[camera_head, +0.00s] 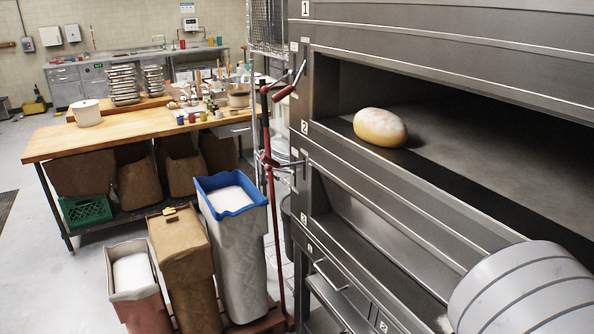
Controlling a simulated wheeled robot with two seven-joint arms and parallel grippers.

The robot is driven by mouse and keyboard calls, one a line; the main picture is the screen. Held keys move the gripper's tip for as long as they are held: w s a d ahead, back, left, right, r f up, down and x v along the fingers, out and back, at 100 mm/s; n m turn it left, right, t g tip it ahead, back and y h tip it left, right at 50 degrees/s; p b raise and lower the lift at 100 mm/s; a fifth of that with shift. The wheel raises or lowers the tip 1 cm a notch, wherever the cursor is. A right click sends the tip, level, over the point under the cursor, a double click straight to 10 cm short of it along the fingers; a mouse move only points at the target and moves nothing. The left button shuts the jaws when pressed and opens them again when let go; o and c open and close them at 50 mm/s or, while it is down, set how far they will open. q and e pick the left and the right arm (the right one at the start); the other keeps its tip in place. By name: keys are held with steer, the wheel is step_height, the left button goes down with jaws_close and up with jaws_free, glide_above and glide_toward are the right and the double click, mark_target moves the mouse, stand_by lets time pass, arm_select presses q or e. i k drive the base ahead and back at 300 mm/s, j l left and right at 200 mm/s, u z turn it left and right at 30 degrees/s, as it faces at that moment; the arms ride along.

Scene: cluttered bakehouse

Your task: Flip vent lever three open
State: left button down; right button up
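The deck oven (400,190) fills the right side, with numbered labels along its left edge. A label 3 (303,217) sits at the lower deck's left edge. Two red-gripped levers stick out left of the oven front. The upper lever (285,92) slants down-left from its metal rod, near deck 2. The lower lever (272,161) lies about level, its rod reaching the oven side above label 3. I cannot tell for sure which is vent lever three. Neither gripper is in view. A grey rounded link of my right arm (525,290) covers the lower right corner.
A bread loaf (380,127) lies at the mouth of the open deck. A red pole (272,240) stands left of the oven. Ingredient bins (230,190) stand beside it, before a wooden worktable (110,135). Open floor (30,260) lies at the far left.

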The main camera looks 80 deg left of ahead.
mark_target(267, 168)
steer(key=u, duration=3.1)
steer(key=i+j+z, duration=0.2)
steer(key=z, duration=0.25)
steer(key=i+j+z, duration=0.65)
steer(key=z, duration=0.25)
steer(key=i+j, duration=0.15)
steer(key=j, duration=0.25)
steer(key=i+j, duration=0.15)
steer(key=j, duration=0.25)
steer(key=i+j+z, duration=0.1)
steer(key=j, duration=0.3)
steer(key=i+j, duration=0.2)
steer(key=j, duration=0.25)
steer(key=i+j, duration=0.15)
steer(key=j, duration=0.25)
steer(key=i+j+z, duration=0.1)
steer(key=j, duration=0.3)
steer(key=i, duration=0.05)
